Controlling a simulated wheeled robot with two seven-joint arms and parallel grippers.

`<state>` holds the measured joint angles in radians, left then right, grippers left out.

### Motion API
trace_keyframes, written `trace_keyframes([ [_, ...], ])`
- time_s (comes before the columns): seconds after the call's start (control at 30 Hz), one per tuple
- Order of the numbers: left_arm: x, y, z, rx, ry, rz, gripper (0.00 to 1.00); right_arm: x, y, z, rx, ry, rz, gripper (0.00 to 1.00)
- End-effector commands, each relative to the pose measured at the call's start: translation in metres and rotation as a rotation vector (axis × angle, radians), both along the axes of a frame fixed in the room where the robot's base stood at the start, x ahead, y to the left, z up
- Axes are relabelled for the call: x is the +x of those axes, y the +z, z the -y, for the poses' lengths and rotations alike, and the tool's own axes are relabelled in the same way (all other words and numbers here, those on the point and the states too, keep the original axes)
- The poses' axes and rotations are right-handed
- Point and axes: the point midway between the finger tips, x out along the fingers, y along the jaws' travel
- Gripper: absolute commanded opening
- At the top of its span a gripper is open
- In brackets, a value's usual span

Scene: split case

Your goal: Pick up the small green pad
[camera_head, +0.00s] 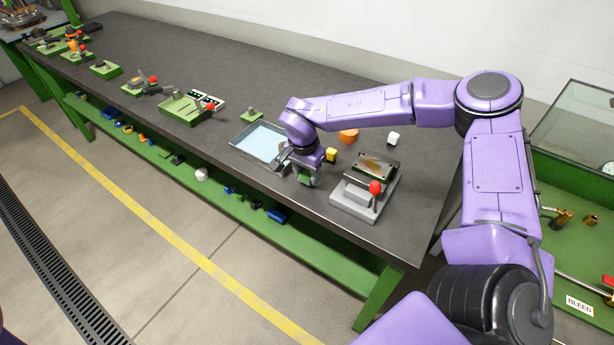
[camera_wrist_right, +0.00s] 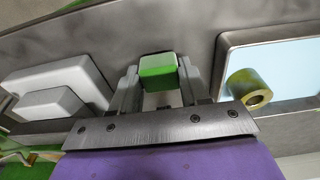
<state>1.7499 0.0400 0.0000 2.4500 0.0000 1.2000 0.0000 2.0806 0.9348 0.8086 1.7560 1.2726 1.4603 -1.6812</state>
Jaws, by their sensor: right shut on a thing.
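The small green pad (camera_wrist_right: 158,66) is a little block with a pale top and a bright green side. It sits between the two fingers of my right gripper (camera_wrist_right: 158,82), which is shut on it. In the head view the right gripper (camera_head: 306,172) points down at the table's front edge, with the green pad (camera_head: 305,180) low between its fingers. The gripper is between the blue-lined tray and the grey fixture. Whether the pad touches the tabletop I cannot tell. My left gripper is out of view.
The grey fixture (camera_head: 348,204) with a red-knobbed lever stands right of the gripper. The blue-lined tray (camera_head: 240,146) lies left; a brass ring (camera_wrist_right: 248,88) shows over it in the wrist view. A yellow block (camera_head: 331,155), orange piece (camera_head: 348,135) and white cube (camera_head: 393,139) stand behind.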

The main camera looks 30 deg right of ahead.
Motion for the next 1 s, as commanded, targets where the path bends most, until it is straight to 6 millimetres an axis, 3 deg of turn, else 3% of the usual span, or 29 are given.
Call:
trace_keyframes([
  [0.07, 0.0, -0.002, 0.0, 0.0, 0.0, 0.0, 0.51, 0.001, 0.017, 0.0, 0.001, -0.001, 0.007, 0.16],
  [0.3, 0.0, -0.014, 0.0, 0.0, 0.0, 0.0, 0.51, -0.046, 0.08, -0.028, 0.001, 0.003, 0.01, 0.16],
  [0.43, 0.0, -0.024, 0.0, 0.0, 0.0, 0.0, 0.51, -0.08, 0.094, -0.048, 0.0, 0.005, 0.006, 0.16],
  [0.6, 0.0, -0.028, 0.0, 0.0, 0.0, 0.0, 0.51, -0.108, 0.109, -0.065, 0.0, 0.001, 0.004, 0.16],
  [1.0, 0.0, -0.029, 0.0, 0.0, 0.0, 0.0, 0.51, -0.12, 0.117, -0.072, 0.0, -0.001, 0.001, 0.16],
])
